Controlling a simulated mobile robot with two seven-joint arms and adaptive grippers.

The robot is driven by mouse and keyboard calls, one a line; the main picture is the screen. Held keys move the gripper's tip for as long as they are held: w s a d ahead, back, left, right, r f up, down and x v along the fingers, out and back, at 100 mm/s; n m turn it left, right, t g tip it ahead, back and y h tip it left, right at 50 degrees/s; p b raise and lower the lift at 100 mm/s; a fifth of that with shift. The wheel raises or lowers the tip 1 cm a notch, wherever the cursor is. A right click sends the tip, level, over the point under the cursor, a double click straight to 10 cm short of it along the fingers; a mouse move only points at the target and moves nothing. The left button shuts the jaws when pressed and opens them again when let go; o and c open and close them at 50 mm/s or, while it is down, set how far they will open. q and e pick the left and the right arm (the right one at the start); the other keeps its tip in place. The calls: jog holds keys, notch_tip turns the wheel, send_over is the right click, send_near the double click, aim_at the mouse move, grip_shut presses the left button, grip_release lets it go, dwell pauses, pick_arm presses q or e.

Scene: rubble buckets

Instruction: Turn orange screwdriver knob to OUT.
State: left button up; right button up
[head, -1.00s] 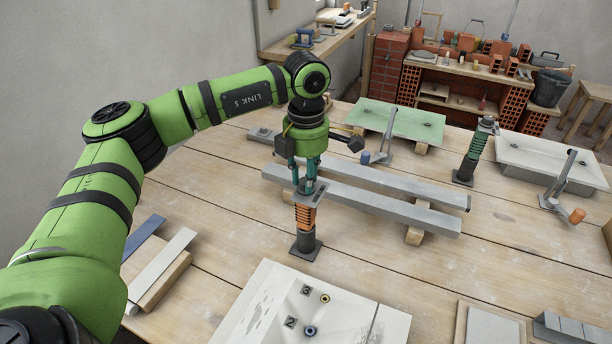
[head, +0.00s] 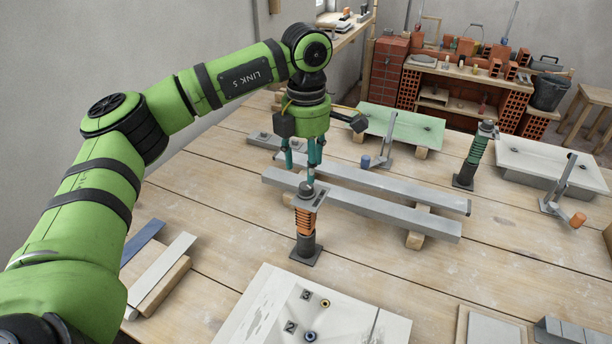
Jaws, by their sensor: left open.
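The orange ribbed screwdriver post (head: 305,218) stands upright on a dark square base on the bench, left of the picture's middle. A grey plate and a dark round knob (head: 306,188) sit at its top. Any IN or OUT marking is too small to read, so I cannot tell the knob's setting. My left gripper (head: 304,172) is open, with its teal fingers pointing down just above the knob. It holds nothing, and one fingertip lies close to the knob in the picture; contact is unclear. My right gripper is not in view.
A similar green ribbed post (head: 475,155) stands at the right. Long grey bars (head: 380,208) lie behind the orange post. A white panel (head: 262,310) with numbered sockets lies in front. A green board (head: 395,122) is farther back.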

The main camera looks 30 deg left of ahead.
aim_at(306, 185)
pick_arm(q)
notch_tip(306, 185, up, 7)
dwell(0.3)
dwell(1.5)
